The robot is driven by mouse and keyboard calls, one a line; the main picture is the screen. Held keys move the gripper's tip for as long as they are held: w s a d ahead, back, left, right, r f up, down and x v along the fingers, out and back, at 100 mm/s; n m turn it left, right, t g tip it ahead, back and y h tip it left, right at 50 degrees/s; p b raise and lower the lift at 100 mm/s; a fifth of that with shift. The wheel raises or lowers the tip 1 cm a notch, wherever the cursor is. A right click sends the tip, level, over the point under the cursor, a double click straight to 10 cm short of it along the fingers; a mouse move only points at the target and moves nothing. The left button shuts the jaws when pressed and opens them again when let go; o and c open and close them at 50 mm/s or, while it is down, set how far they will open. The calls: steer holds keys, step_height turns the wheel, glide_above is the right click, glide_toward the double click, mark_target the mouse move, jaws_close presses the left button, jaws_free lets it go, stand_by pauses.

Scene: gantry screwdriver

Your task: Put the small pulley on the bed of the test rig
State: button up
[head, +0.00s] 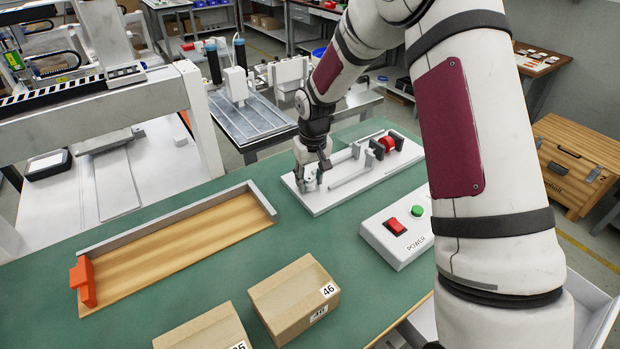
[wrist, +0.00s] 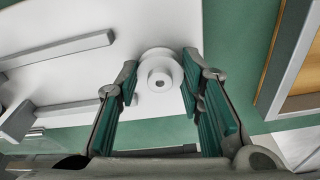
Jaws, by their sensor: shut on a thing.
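The small pulley (wrist: 160,72) is pale grey, with a flanged rim and a hub with a dark bore. In the wrist view it sits between the two green-padded fingertips of my gripper (wrist: 159,82), which is shut on it. In the head view my gripper (head: 314,178) points down at the left end of the test rig (head: 317,207), a white base plate with grey rails. The bed fills the background behind the pulley in the wrist view (wrist: 70,22). I cannot tell whether the pulley touches the bed. In the head view the pulley is mostly hidden by the fingers.
Grey rails (head: 352,182) and grey uprights with a red part (head: 387,144) stand further right on the rig. A power box (head: 400,236) lies in front. A wooden tray (head: 180,246) is to the left, and cardboard boxes (head: 295,298) are near the front edge.

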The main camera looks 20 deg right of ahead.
mark_target(312, 185)
steer(key=shift+f, duration=0.15)
steer(key=o, duration=1.1)
steer(key=s+r+p, duration=0.1)
steer(key=s+r, duration=0.4)
steer(key=r, duration=0.6)
steer(key=s+r, duration=0.6)
steer(key=r, duration=0.4)
steer(key=s+r, duration=0.2)
steer(key=s, duration=1.3)
steer(key=s+r+m, duration=0.1)
steer(key=s+r, duration=0.1)
steer(key=s, duration=1.3)
steer(key=shift+d+r+t, duration=0.25)
steer(key=shift+d+t, duration=0.15)
